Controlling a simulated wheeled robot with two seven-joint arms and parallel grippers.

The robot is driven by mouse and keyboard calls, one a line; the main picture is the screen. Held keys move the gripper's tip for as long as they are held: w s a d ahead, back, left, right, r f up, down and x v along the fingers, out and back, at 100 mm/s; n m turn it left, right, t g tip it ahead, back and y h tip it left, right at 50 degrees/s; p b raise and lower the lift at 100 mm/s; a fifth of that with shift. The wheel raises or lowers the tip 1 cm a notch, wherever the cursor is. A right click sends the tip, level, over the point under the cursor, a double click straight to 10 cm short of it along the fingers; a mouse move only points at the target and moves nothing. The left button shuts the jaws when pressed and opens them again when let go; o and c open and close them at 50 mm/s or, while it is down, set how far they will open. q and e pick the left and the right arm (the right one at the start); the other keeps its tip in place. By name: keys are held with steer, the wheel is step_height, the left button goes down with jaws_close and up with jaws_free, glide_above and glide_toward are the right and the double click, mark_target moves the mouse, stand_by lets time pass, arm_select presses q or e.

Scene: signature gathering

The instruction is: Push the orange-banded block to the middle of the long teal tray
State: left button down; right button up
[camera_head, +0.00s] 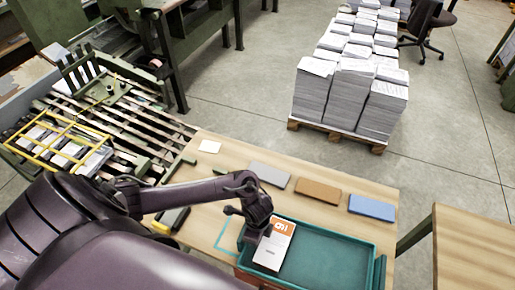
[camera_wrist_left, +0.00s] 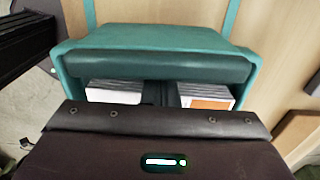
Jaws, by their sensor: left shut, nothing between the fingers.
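The long teal tray (camera_head: 335,247) lies at the front of the wooden table, and its near part is cut off by the picture edge. The orange-banded block (camera_head: 273,252), white with an orange end, lies inside the tray toward its left end. In the left wrist view the orange-banded block (camera_wrist_left: 206,100) is at right and a plain white block (camera_wrist_left: 114,95) is at left, with a dark gap between. My left gripper (camera_head: 253,238) is shut and empty, low beside the left side of the orange-banded block. Whether it touches is hidden. My right gripper is not in view.
Grey (camera_head: 270,174), brown (camera_head: 318,191) and blue (camera_head: 371,207) flat blocks lie behind the tray. A teal outline (camera_head: 226,236) marks the table left of it. A black and yellow object (camera_head: 171,219) lies further left. The tray's right part is clear.

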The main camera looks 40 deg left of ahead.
mark_target(289, 251)
arm_select(q)
steer(key=shift+d, duration=0.25)
steer(key=d, duration=0.3)
steer(key=w+d+p, duration=0.1)
steer(key=d, duration=0.2)
steer(key=w+d+p, duration=0.1)
steer(key=d, duration=0.2)
steer(key=shift+w+r, duration=0.1)
steer(key=shift+w+d, duration=0.15)
steer(key=shift+d, duration=0.4)
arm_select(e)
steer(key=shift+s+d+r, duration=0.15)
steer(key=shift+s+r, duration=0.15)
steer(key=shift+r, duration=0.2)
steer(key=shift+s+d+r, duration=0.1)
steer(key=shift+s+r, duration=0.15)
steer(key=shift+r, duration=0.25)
arm_select(q)
steer(key=shift+a, duration=0.1)
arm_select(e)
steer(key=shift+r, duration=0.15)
